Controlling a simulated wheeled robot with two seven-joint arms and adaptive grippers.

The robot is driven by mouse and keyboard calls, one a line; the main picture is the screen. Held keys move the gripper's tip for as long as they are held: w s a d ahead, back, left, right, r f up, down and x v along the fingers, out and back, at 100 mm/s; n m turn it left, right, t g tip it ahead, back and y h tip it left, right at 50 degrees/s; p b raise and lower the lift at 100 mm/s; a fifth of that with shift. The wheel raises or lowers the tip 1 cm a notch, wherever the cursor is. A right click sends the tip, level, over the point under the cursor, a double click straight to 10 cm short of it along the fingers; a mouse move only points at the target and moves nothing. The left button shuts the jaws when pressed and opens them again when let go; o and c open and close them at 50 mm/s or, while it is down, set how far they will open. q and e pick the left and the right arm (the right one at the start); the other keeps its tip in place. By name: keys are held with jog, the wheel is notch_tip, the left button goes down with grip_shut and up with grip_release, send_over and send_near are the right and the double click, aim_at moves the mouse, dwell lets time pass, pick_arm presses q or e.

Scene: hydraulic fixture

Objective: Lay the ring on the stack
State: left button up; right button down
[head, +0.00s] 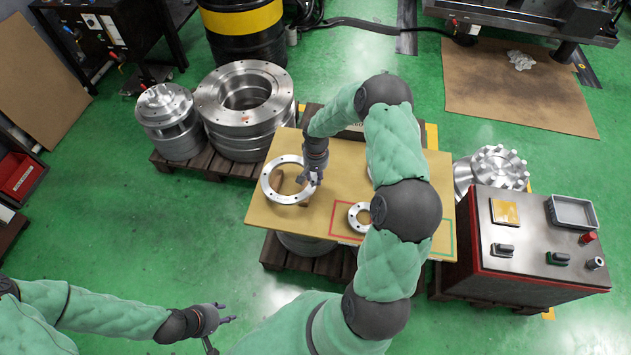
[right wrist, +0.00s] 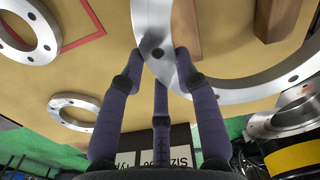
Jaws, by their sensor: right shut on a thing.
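A large flat metal ring (head: 290,199) with bolt holes is at the left side of the tan board (head: 330,190). My right gripper (head: 312,179) is shut on the ring's right rim; in the right wrist view its fingers straddle the rim (right wrist: 154,38). Whether the ring touches what is under it cannot be told. A wide stack of metal rings (head: 245,125) stands on a pallet left of the board, its open centre facing up. A narrower metal stack (head: 170,128) stands left of it. My left gripper (head: 227,312) is open and empty over the floor.
A small ring (head: 355,217) lies by the red outline on the board; another ring is mostly hidden behind my right arm. Wooden blocks (right wrist: 184,32) show inside the held ring. A control box (head: 530,245) stands right, a black-and-yellow drum (head: 245,35) behind the wide stack.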

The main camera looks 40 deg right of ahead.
jog(key=shift+w+d+f, duration=0.3)
jog(key=shift+w+f, duration=0.1)
jog(key=shift+f, duration=0.15)
jog(key=shift+f+b, duration=1)
jog(key=shift+f, duration=0.55)
jog(key=shift+r, duration=0.1)
jog(key=c, duration=1.3)
grip_release()
jog(key=shift+f, duration=0.2)
jog(key=o, duration=0.4)
jog(key=shift+r, duration=0.1)
